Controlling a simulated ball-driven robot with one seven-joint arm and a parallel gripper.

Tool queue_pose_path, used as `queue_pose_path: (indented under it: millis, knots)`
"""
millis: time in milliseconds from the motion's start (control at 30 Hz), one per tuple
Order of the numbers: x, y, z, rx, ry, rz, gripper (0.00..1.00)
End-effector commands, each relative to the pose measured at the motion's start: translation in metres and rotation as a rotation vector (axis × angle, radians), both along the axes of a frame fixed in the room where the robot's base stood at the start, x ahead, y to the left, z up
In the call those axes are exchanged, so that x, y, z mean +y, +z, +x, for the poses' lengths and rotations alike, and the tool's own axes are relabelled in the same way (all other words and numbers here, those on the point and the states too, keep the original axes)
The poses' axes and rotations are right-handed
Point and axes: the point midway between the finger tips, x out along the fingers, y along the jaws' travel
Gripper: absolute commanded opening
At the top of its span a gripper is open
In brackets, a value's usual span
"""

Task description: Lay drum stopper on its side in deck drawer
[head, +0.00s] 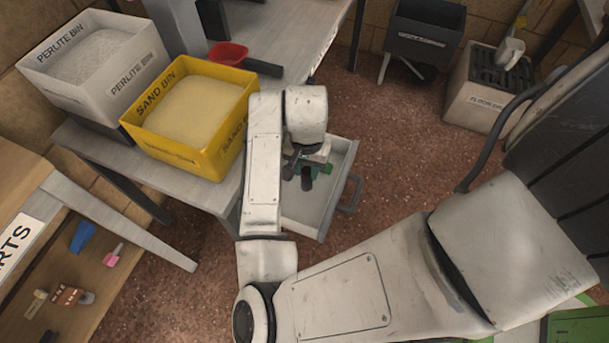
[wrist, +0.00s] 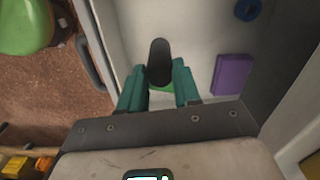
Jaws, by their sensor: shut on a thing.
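My gripper (wrist: 158,80) has two teal fingers shut on a dark, round-ended plug, which I take to be the drum stopper (wrist: 159,58). The stopper sticks out past the fingertips in the wrist view. A bit of bright green shows below it, between the fingers. The open deck drawer (head: 310,208) has a pale floor and a grey handle. In the head view my gripper (head: 307,170) points down inside the drawer, with the dark stopper (head: 307,182) at its tip. I cannot tell whether the stopper touches the floor.
In the wrist view a purple block (wrist: 232,75) and a blue ring (wrist: 247,9) lie in the drawer, right of the stopper. A yellow sand bin (head: 190,120), a perlite bin (head: 95,60) and a red bowl (head: 228,54) stand on the bench.

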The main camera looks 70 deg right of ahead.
Motion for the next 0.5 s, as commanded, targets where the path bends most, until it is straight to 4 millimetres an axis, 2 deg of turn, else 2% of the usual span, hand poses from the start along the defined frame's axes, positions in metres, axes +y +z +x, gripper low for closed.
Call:
queue_pose_path:
  millis: [67,233,500]
  knots:
    - [0.003,-0.009,0.006,0.000,0.003,0.003,0.00]
    - [0.003,-0.034,0.005,0.000,0.004,0.002,0.00]
    - [0.003,-0.036,0.005,0.000,0.002,0.001,0.00]
